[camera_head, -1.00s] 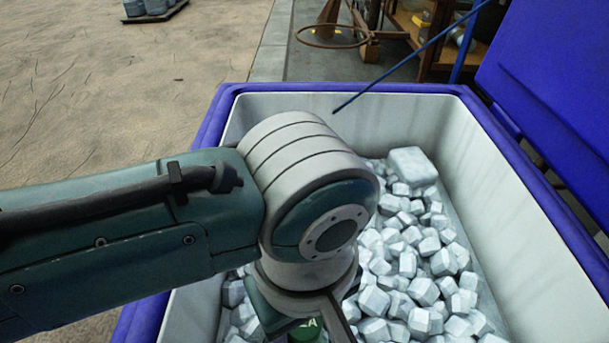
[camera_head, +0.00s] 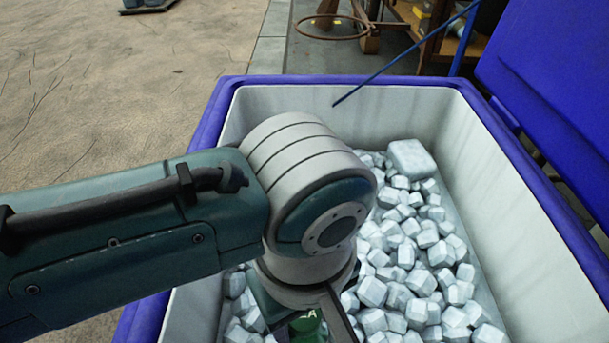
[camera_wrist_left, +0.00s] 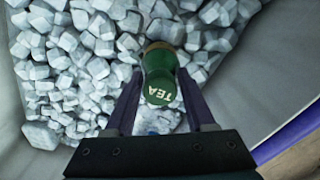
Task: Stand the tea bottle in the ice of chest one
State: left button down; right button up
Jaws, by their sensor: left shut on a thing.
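The tea bottle (camera_wrist_left: 160,78) is green with "TEA" in pale letters on its top. In the left wrist view it sits between the fingers of my left gripper (camera_wrist_left: 161,100), which is shut on it. In the head view only a small green part of the bottle (camera_head: 306,322) shows under my left wrist. The chest (camera_head: 222,110) has a blue rim and pale inner walls, and its floor is covered with ice (camera_head: 405,270). The bottle is over or in the ice; I cannot tell whether its lower end touches it. My right gripper is not in view.
The blue lid (camera_head: 550,70) stands open at the right. A larger ice block (camera_head: 411,159) lies at the chest's far end. A thin blue rod (camera_head: 405,54) slants in above the far wall. Shelves and a metal ring (camera_head: 331,27) are beyond the chest.

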pick_arm(q)
jog(key=shift+f+b, duration=0.3)
jog(key=shift+f, duration=0.2)
grip_release()
dwell(0.3)
jog(key=shift+r, duration=0.1)
notch_tip(320, 180, up, 27)
jog(key=p, duration=3)
